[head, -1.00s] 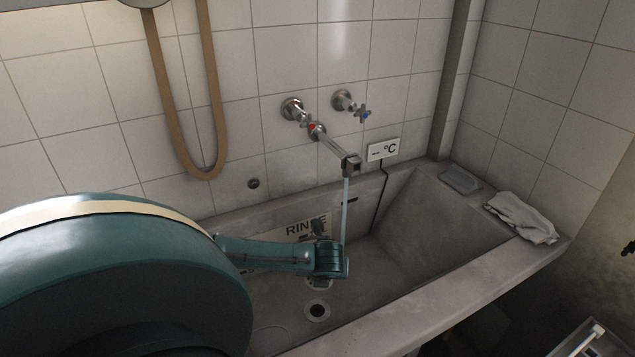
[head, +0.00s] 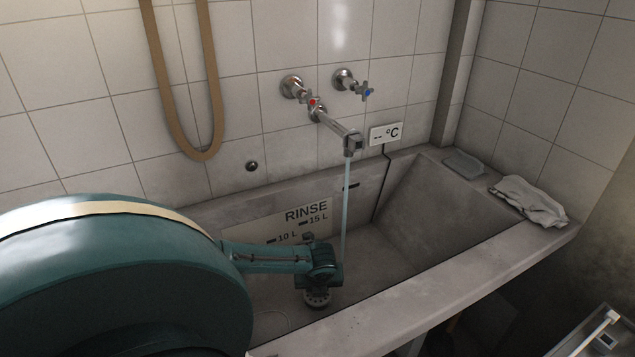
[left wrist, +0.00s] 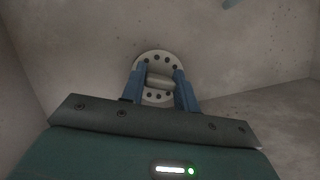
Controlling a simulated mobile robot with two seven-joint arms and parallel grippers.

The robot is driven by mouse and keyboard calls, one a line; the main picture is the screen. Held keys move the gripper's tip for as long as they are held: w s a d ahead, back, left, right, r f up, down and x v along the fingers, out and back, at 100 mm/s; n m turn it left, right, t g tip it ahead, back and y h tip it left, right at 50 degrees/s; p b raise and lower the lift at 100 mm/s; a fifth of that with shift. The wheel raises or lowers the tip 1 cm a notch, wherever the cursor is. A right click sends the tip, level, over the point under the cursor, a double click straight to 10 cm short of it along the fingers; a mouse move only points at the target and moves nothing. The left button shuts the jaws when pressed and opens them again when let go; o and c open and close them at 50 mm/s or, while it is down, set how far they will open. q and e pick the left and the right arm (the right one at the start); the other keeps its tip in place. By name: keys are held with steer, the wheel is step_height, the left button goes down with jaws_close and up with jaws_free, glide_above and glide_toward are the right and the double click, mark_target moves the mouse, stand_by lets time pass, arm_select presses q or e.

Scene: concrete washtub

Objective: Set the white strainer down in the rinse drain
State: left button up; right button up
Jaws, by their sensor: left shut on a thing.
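The white strainer (head: 316,300) is a small round disc with holes, low at the tub floor in the head view. In the left wrist view the strainer (left wrist: 157,64) shows its ring of dark holes and a pale middle grip. My left gripper (head: 319,286), also in the left wrist view (left wrist: 160,80), has its two blue fingers shut on that grip from above. The rinse drain is hidden behind the strainer and gripper. I cannot tell whether the strainer rests in it or hovers just above. My right gripper is not in view.
Water runs from the tap spout (head: 352,145) just right of my left wrist. The concrete tub (head: 470,262) has a raised front rim and a sloping right wall. A grey pad (head: 463,164) and a white cloth (head: 528,199) lie on the right ledge. The RINSE sign (head: 305,214) is behind.

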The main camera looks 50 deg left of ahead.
arm_select(q)
steer(key=shift+f, duration=0.8)
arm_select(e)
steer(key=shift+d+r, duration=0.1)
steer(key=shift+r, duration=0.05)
arm_select(q)
steer(key=shift+f, duration=0.1)
steer(key=o, duration=1)
steer(key=shift+c, duration=0.2)
steer(key=shift+r, duration=0.35)
steer(key=p+v, duration=0.3)
steer(key=v, duration=0.8)
steer(key=shift+d+r, duration=0.2)
steer(key=shift+r, duration=0.05)
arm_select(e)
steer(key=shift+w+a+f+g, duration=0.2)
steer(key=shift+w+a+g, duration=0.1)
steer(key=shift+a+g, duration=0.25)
